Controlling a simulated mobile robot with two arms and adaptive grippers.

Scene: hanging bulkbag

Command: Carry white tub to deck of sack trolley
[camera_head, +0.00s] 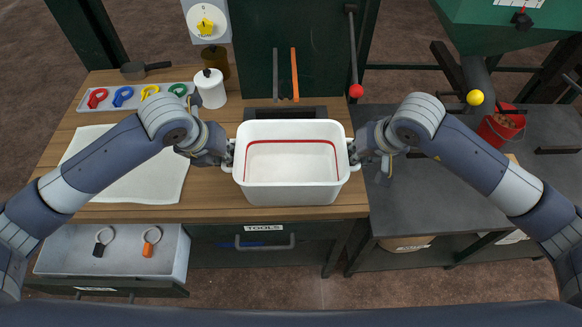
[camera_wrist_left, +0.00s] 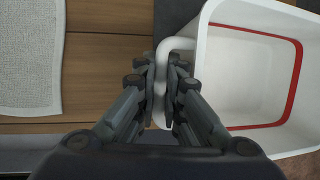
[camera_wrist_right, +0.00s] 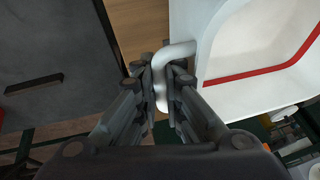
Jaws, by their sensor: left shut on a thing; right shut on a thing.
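The white tub (camera_head: 291,194) is an open box with a red line around its inside. It is upright and empty, in front of me over the wooden bench; I cannot tell whether it touches the bench. My left gripper (camera_head: 228,155) is shut on the tub's left handle (camera_wrist_left: 160,75). My right gripper (camera_head: 355,153) is shut on the tub's right handle (camera_wrist_right: 160,72). The tub also shows in the left wrist view (camera_wrist_left: 222,70) and the right wrist view (camera_wrist_right: 270,90). I cannot make out a sack trolley for certain.
A white cloth (camera_head: 130,180), a tray of coloured rings (camera_head: 135,97) and a white bottle (camera_head: 210,88) are on the bench's left. An open drawer (camera_head: 180,262) juts out at the front left. A dark table (camera_head: 440,190) stands right, with a red bucket (camera_head: 497,132) behind.

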